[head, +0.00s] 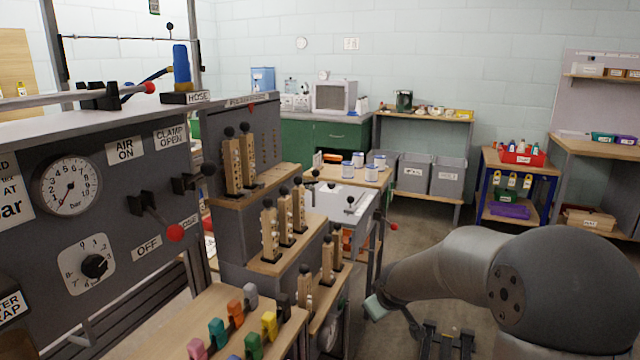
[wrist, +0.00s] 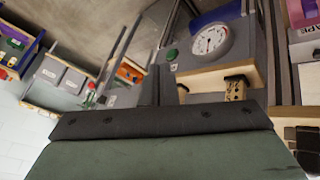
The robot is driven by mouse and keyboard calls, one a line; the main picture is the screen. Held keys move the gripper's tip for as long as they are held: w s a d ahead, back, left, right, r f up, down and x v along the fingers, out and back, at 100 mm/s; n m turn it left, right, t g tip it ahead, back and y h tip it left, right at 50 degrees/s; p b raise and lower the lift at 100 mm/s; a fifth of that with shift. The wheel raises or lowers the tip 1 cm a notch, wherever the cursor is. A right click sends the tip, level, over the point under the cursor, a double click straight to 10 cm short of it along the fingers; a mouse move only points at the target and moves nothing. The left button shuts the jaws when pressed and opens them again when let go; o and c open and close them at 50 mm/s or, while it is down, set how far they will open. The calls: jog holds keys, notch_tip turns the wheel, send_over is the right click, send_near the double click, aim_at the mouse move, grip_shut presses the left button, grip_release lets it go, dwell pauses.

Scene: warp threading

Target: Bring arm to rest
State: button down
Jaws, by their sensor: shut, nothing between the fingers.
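My arm reaches in from the lower right of the head view, bent, with its grey links over the floor. My gripper (head: 376,306) is at its far end, low in the picture, just right of the stepped wooden rack (head: 282,262). It looks apart from the rack, and no object shows in it. The fingertips are hard to make out in the head view.
Left stands a grey panel with a pressure gauge (head: 69,185) and a red-knobbed lever (head: 175,232). Coloured clips (head: 252,345) stand on a near wooden shelf. White-blue tins (head: 347,168) stand on a table behind. Grey bins (head: 449,175) and a blue-framed trolley (head: 515,185) stand at the back.

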jog(key=s+r+m+g+p, duration=0.2)
jog(key=s+r+p, duration=0.2)
jog(key=s, duration=0.7)
jog(key=s+a+r+m+g+p, duration=0.1)
jog(key=s+r+m+g+p, duration=0.1)
jog(key=s+r+p, duration=0.3)
jog(key=s+r+m+g+p, duration=0.1)
jog(key=s+r+p, duration=0.3)
jog(key=s+r, duration=0.5)
jog(key=s+g, duration=0.1)
jog(key=s, duration=0.8)
jog(key=shift+s+a+r+m+g+p, duration=0.2)
jog(key=shift+m+g+p, duration=0.1)
jog(key=shift+m+p, duration=0.1)
jog(key=shift+w, duration=0.1)
dwell(0.8)
notch_tip(320, 180, down, 37)
jog(key=d+g+b, duration=0.1)
jog(key=b, duration=3.4)
jog(key=shift+d, duration=0.15)
